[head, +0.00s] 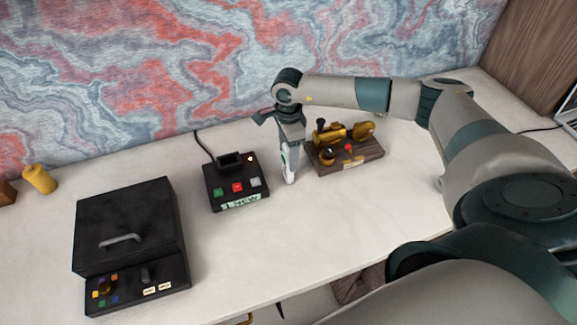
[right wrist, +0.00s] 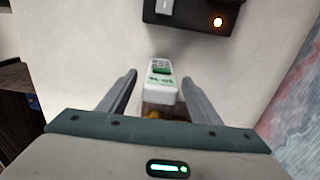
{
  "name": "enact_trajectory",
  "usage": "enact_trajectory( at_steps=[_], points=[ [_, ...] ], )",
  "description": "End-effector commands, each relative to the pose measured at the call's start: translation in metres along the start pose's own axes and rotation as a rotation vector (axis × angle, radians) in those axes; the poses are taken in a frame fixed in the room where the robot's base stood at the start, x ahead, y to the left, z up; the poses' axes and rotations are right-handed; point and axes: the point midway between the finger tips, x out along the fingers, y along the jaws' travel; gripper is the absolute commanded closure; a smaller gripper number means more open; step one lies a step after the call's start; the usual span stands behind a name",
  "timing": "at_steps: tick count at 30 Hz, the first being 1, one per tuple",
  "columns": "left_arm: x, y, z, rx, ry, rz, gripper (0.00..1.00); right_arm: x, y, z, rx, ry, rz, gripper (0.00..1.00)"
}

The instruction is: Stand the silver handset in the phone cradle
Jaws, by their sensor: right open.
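The silver handset (head: 290,172) is a slim pale piece just right of the cradle, partly hidden by my right gripper (head: 288,155). In the right wrist view the handset (right wrist: 162,80) shows a green display and keys, and lies between the two spread fingers (right wrist: 159,90), with gaps on both sides. My right gripper points down and is open. I cannot tell whether the handset stands or lies. The phone cradle (head: 237,190) is a black base with coloured buttons, a raised holder and an orange light. Its edge shows in the right wrist view (right wrist: 190,12). My left gripper is out of view.
A wooden board with brass parts (head: 345,160) stands close to the right of the handset. A black box with a handle (head: 125,215) is at the left, and a yellow cylinder (head: 39,179) behind it. A patterned wall borders the back. The desk front centre (head: 310,230) is clear.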

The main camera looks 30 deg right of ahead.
Motion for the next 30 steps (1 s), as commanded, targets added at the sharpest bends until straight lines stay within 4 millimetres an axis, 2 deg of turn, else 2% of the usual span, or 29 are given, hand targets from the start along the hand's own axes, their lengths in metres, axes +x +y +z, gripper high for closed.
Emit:
enact_trajectory(
  at_steps=[1, 8, 20, 25, 29, 30],
  points=[
    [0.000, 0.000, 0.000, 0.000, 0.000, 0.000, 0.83, 0.000, 0.000, 0.000, 0.000, 0.000, 0.000, 0.45],
    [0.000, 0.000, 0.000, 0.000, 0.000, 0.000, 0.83, 0.000, 0.000, 0.000, 0.000, 0.000, 0.000, 1.00],
    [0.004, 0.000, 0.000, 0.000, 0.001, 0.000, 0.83, -0.004, -0.001, 0.000, 0.000, -0.002, -0.002, 1.00],
    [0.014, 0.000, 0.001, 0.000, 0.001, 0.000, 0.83, -0.018, -0.001, 0.000, 0.000, -0.001, -0.004, 1.00],
    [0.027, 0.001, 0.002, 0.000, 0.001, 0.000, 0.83, -0.037, -0.002, 0.000, -0.001, -0.001, -0.006, 1.00],
    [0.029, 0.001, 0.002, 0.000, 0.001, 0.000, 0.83, -0.042, 0.003, -0.006, 0.000, 0.000, -0.003, 1.00]
  ],
)
